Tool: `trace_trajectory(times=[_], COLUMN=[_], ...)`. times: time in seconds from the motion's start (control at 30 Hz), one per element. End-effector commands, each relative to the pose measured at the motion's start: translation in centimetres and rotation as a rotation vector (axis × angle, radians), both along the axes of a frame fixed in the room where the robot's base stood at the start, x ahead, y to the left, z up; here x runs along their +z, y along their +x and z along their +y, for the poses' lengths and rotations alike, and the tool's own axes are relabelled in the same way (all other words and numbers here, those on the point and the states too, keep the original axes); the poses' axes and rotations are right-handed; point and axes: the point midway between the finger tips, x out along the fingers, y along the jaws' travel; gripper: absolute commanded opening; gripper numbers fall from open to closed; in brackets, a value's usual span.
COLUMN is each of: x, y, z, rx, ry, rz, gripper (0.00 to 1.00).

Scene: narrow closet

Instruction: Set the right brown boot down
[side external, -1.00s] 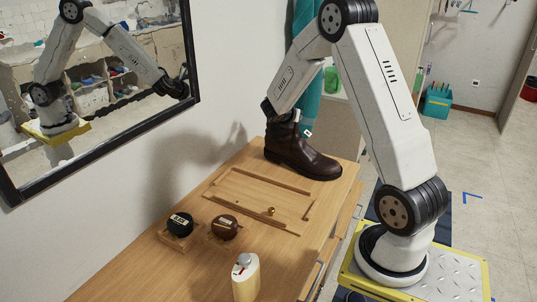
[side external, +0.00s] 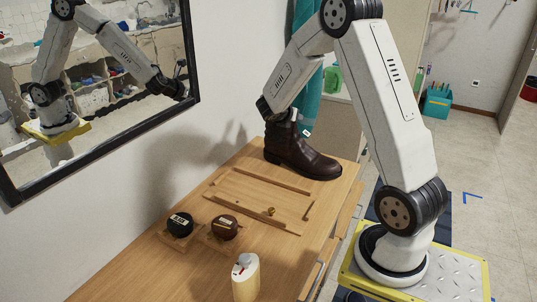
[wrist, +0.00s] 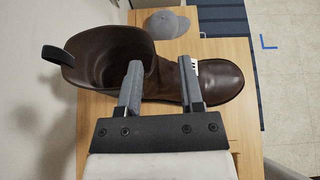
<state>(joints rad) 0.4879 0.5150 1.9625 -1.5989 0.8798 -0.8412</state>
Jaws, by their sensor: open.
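The brown boot (side external: 302,157) stands upright on the wooden tabletop (side external: 135,262), at its far end, with the toe pointing right. In the wrist view the boot (wrist: 219,82) shows its open shaft at left, with a dark pull loop. My gripper (wrist: 160,68) is open, low over the boot. Its left finger is at the shaft opening and its right finger is over the front of the ankle. The front wall of the shaft appears to lie between them. Whether the fingers touch the leather cannot be told. Only one boot is in view.
A shallow wooden frame with a brass knob (side external: 270,211) lies in front of the boot. Black (side external: 180,225) and brown (side external: 224,228) polish tins and a cream bottle (side external: 246,281) stand nearer. A grey cap (wrist: 166,24) is beside the boot. A mirror (side external: 110,85) hangs at left.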

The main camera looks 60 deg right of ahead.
Motion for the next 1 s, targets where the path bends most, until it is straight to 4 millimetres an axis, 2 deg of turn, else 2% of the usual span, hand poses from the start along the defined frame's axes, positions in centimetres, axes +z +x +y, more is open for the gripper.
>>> trace_trajectory(times=[0.3,0.5,0.7,1.0], x=[2.6,3.9,4.4,4.5], y=[0.1,0.1,0.0,0.0], z=[4.6,6.9,8.0,8.1], rx=[0.004,0.002,0.001,0.0], ry=[-0.001,-0.001,0.0,0.0], rz=[-0.002,-0.001,0.002,0.001], gripper=[0.48,0.48,0.48,0.48])
